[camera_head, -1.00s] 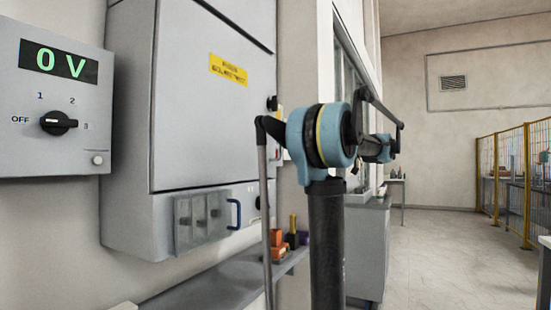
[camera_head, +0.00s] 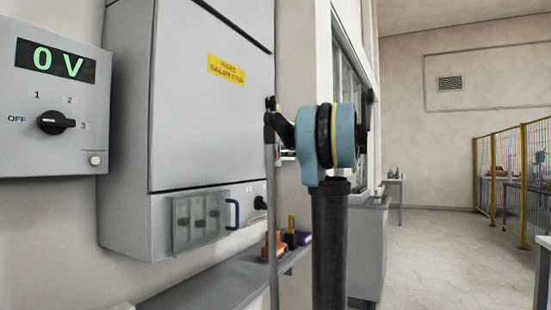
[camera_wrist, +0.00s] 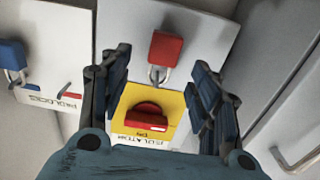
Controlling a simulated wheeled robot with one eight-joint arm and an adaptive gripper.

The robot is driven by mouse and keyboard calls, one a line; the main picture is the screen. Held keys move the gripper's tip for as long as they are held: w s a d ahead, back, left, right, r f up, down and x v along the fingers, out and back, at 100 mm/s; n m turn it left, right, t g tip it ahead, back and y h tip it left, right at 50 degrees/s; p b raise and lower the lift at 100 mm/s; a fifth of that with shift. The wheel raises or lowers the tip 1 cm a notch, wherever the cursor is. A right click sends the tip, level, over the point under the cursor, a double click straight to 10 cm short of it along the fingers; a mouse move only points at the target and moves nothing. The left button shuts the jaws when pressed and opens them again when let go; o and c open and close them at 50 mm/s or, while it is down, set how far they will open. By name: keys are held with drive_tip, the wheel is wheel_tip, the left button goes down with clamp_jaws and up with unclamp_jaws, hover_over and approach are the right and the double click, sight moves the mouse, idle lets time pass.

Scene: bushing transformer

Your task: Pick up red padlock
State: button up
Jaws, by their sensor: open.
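The red padlock (camera_wrist: 165,50) hangs on a light grey panel in the wrist view, its body up in the picture and its metal shackle pointing down. My gripper (camera_wrist: 160,72) shows there with its two dark blue-lined fingers spread apart. The padlock lies between and slightly beyond the fingertips, and nothing is held. Whether a finger touches it cannot be told. In the head view the gripper is hidden behind my arm, and I cannot make out the red padlock there.
A yellow plate with a red rotary isolator switch (camera_wrist: 147,115) sits between the fingers. A blue padlock (camera_wrist: 13,58) hangs at the left. A cabinet handle (camera_wrist: 298,150) is at lower right. In the head view, a shelf (camera_head: 215,288) with small items runs below the grey cabinet (camera_head: 205,120).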

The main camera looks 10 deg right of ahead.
drive_tip(key=x, duration=0.5)
drive_tip(key=shift+s+a+r, duration=0.1)
drive_tip(key=shift+a+r, duration=0.05)
drive_tip(key=shift+r, duration=0.1)
drive_tip(key=shift+c, duration=0.3)
drive_tip(key=c, duration=1.1)
